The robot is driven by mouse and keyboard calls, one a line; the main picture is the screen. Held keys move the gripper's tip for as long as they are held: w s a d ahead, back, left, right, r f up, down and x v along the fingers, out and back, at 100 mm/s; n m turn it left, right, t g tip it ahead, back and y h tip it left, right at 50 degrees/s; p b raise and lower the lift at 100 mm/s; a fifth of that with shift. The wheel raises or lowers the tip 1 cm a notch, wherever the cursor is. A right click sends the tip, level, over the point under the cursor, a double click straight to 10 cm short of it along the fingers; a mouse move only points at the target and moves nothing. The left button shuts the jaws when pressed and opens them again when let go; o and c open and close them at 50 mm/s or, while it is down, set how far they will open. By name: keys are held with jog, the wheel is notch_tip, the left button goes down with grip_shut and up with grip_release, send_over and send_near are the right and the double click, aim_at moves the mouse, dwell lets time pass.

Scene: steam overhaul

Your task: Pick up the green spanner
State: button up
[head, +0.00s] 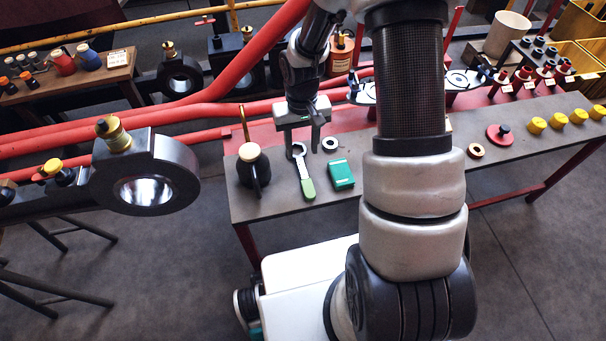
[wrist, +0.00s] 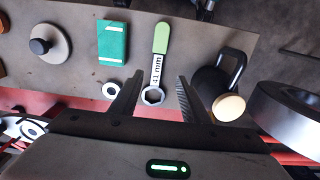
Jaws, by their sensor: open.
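The green spanner (head: 305,172) lies flat on the grey bench top (head: 263,204) in the head view, its green handle toward the front edge and its steel ring head toward the back. In the wrist view the spanner (wrist: 159,62) shows a "41 mm" marking, and its ring end lies between the lines of my two fingers. My gripper (head: 301,146) is above the bench at the spanner's ring end, open and empty. In the wrist view both fingers of my gripper (wrist: 158,98) stand apart on either side of the ring. The height gap is hard to judge.
A teal box (head: 341,175) and a small steel ring (head: 330,143) lie right of the spanner. Red pipes (head: 215,110) run behind the bench. A large black rod end (head: 147,178) is at the left.

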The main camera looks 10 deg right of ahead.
aim_at(304, 172)
jog(key=f+b, duration=0.1)
jog(key=f, duration=0.2)
jog(key=f+b, duration=0.1)
jog(key=f, duration=0.3)
jog(key=f+b, duration=0.1)
jog(key=f, duration=0.2)
jog(key=shift+w+d+f, duration=0.15)
jog(key=shift+d+f, duration=0.15)
jog(key=shift+f, duration=0.1)
jog(key=shift+c, duration=0.2)
grip_shut()
jog(key=shift+r, duration=0.1)
dwell(0.6)
